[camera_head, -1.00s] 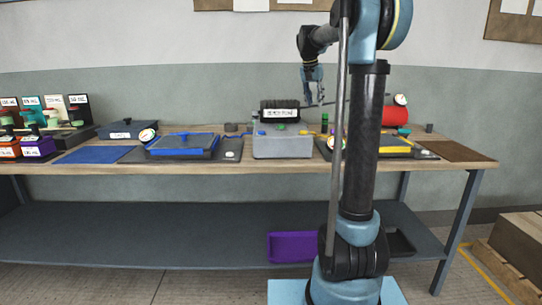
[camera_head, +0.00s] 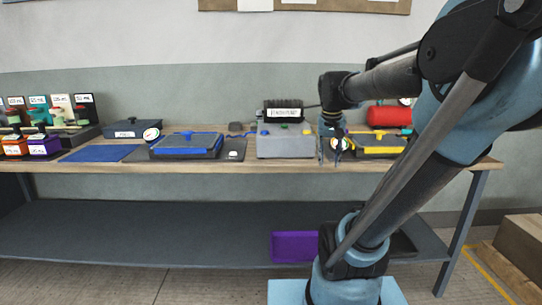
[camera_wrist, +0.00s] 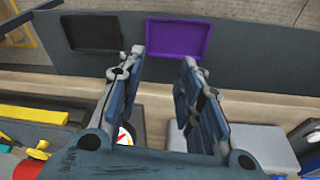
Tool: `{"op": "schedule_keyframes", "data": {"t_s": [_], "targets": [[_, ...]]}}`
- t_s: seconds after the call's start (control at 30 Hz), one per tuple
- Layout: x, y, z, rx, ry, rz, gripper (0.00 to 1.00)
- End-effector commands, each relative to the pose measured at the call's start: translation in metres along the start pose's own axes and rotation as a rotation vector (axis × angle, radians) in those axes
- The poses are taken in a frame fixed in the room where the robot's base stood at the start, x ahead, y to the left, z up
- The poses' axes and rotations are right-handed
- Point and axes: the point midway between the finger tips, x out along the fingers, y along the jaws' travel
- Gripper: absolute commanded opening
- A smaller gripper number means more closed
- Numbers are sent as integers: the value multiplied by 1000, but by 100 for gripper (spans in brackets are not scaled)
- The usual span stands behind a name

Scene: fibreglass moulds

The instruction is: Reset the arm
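My gripper (camera_head: 332,150) hangs fingers down at the front of the workbench (camera_head: 258,168), between the grey machine (camera_head: 285,146) and the yellow-edged mould (camera_head: 382,152). In the wrist view my gripper (camera_wrist: 164,56) has its two fingers spread apart, with nothing between them. The purple tray (camera_wrist: 180,40) and a black tray (camera_wrist: 92,34) show beyond the fingertips on the lower shelf. My arm is bent, with its upper part leaning right and its forearm reaching back left over the bench.
A red cylinder (camera_head: 385,116) lies behind the yellow-edged mould. A blue-edged mould (camera_head: 187,146) and a blue mat (camera_head: 98,154) are to the left, with labelled containers (camera_head: 45,148) at the far left. A wooden crate (camera_head: 525,245) stands on the floor at the right.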

Motion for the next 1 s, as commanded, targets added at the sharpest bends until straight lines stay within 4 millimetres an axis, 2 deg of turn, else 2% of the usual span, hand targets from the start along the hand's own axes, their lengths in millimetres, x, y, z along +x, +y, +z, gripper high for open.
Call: {"op": "schedule_keyframes", "data": {"t_s": [0.03, 0.3, 0.5, 0.7, 1.0], "targets": [[10, 2, 19, -14, -3, -6, 33], [64, 10, 105, -101, -14, -38, 33], [103, 12, 156, -158, -18, -60, 33], [123, 12, 178, -187, -20, -70, 33], [124, 12, 181, -190, -20, -72, 33]]}}
